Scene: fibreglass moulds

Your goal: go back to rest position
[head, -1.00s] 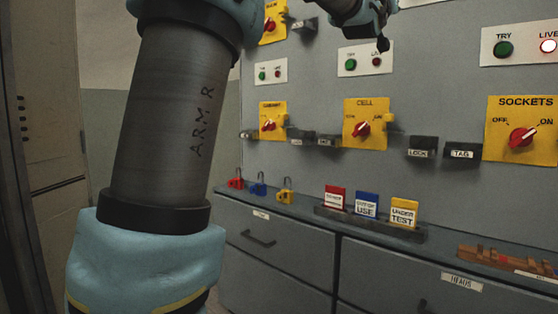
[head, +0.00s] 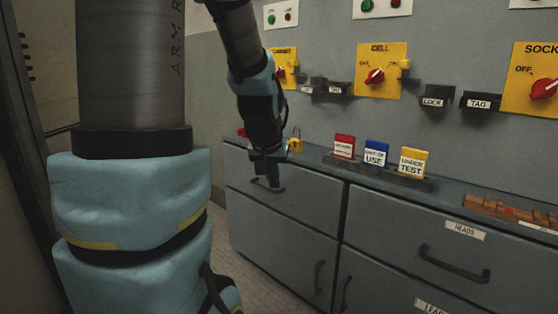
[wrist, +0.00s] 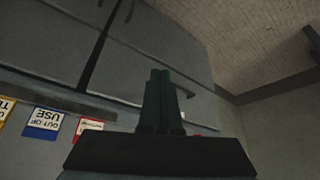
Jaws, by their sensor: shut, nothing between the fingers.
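My gripper (head: 273,180) hangs in front of the upper left drawer (head: 300,202), just below the ledge, in the head view. Its fingers point down, are closed together and hold nothing. In the wrist view the shut dark fingers (wrist: 160,82) stand in the middle against the grey drawer fronts, and the picture is upside down. My arm comes down from the top of the head view to the gripper.
On the ledge are a yellow padlock (head: 295,146), a partly hidden red padlock (head: 241,132), red (head: 344,147), blue (head: 376,153) and yellow (head: 413,162) tags. Lock and tag holders (head: 436,97) jut from the panel. A brown rack (head: 505,211) lies at right.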

